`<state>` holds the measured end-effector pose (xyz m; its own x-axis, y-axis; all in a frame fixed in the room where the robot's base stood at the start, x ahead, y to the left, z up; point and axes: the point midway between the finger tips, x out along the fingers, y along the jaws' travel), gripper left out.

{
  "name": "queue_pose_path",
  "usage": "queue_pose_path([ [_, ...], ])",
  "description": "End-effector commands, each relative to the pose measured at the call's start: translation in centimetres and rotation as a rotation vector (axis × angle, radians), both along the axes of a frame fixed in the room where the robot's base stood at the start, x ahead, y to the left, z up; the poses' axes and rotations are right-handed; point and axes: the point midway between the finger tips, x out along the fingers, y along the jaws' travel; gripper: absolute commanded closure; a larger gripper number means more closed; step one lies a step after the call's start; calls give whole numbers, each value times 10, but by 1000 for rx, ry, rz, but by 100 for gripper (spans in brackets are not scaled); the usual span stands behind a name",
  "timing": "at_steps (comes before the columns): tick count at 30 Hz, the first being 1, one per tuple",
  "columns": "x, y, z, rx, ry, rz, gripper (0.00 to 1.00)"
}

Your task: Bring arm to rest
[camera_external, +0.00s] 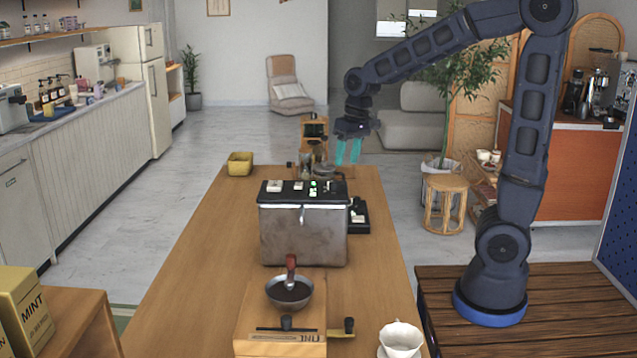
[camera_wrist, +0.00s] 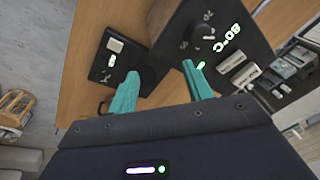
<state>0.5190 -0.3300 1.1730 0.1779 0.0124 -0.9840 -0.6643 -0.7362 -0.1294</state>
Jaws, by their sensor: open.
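My gripper (camera_external: 348,150) has teal fingers and hangs at the far right edge of the wooden table, in the air above and behind the metal machine. The fingers are apart with nothing between them. In the wrist view my gripper (camera_wrist: 166,84) points down at the table, with the two teal fingertips separated. My dark blue arm rises from its base on the slatted stand, bends at the top and reaches left to the gripper.
A metal box machine (camera_external: 303,236) with a dark control top stands mid-table. A white cup (camera_external: 400,340) is at front right. A yellow container (camera_external: 240,163) stands far left. The table's left side is clear.

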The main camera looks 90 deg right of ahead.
Motion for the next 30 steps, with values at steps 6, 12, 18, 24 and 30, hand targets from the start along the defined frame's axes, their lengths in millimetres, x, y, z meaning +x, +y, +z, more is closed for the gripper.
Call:
queue_pose_path([
  [6,-16,74,27,-32,-55,171,50],
  [12,-40,132,43,-71,-99,322,50],
  [18,-72,183,52,-119,-143,469,50],
  [24,-108,224,54,-173,-184,603,50],
  [30,-133,245,52,-214,-209,689,50],
])
